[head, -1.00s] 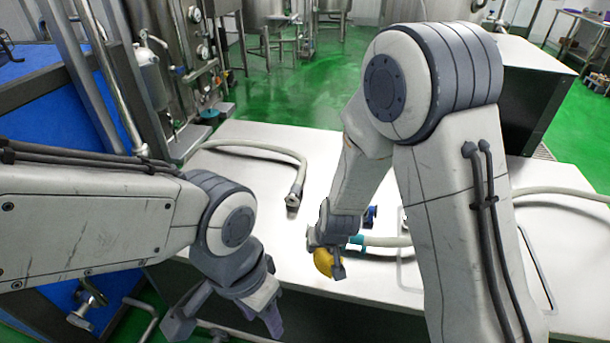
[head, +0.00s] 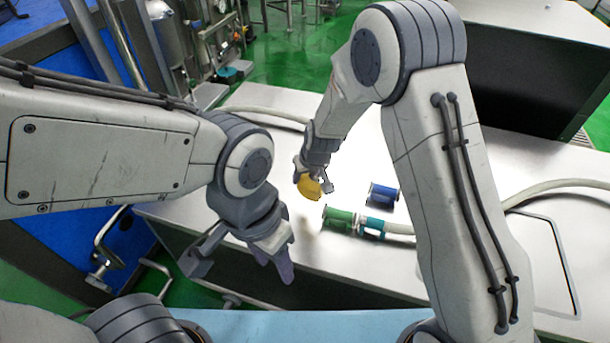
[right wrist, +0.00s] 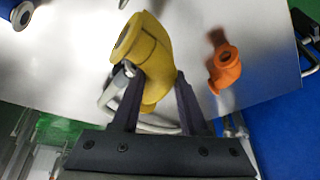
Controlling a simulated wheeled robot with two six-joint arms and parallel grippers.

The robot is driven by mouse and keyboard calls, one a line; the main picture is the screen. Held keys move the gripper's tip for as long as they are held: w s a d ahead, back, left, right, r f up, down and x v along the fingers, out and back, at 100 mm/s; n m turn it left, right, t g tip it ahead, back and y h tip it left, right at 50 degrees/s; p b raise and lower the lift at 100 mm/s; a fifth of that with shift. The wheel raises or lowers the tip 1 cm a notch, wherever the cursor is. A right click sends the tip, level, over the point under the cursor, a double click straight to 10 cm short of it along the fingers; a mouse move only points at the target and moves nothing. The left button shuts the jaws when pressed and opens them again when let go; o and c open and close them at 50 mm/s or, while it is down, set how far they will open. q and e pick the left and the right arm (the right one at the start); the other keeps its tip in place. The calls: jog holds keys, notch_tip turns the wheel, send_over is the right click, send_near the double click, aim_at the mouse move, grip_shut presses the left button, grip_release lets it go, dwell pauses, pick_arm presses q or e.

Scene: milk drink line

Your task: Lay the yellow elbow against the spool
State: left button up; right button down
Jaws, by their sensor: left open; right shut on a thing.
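My right gripper (head: 313,177) is shut on the yellow elbow (head: 308,189) and holds it above the white table, behind and to the left of the hose end. In the right wrist view, the yellow elbow (right wrist: 148,55) sits tilted between the two fingers (right wrist: 160,88). A green spool-shaped piece (head: 339,218) is at the hose end beside a teal clamp (head: 372,228), apart from the elbow. A separate blue spool-shaped piece (head: 382,194) lies just behind it. I cannot tell which is the named spool. My left gripper (head: 240,262) is open and empty at the table's front edge.
An orange elbow (right wrist: 223,68) lies on the table in the right wrist view. A pale hose (head: 560,190) runs across the right side, and another hose (head: 265,115) lies at the back.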

aim_at(311, 187)
jog(key=shift+f+b, duration=3.7)
jog(key=shift+f, duration=0.4)
jog(key=shift+f+b, duration=0.45)
jog(key=shift+c, duration=1.8)
grip_release()
jog(key=shift+s, duration=0.1)
jog(key=shift+r, duration=0.1)
jog(key=shift+s+d+r, duration=0.1)
jog(key=shift+r, duration=0.3)
jog(key=p+v, duration=0.2)
jog(key=v, duration=0.6)
jog(key=shift+s+r, duration=0.1)
jog(key=shift+r, duration=0.2)
jog(key=shift+s+d+r, duration=0.1)
jog(key=shift+s+r, duration=0.1)
jog(key=shift+r, duration=0.2)
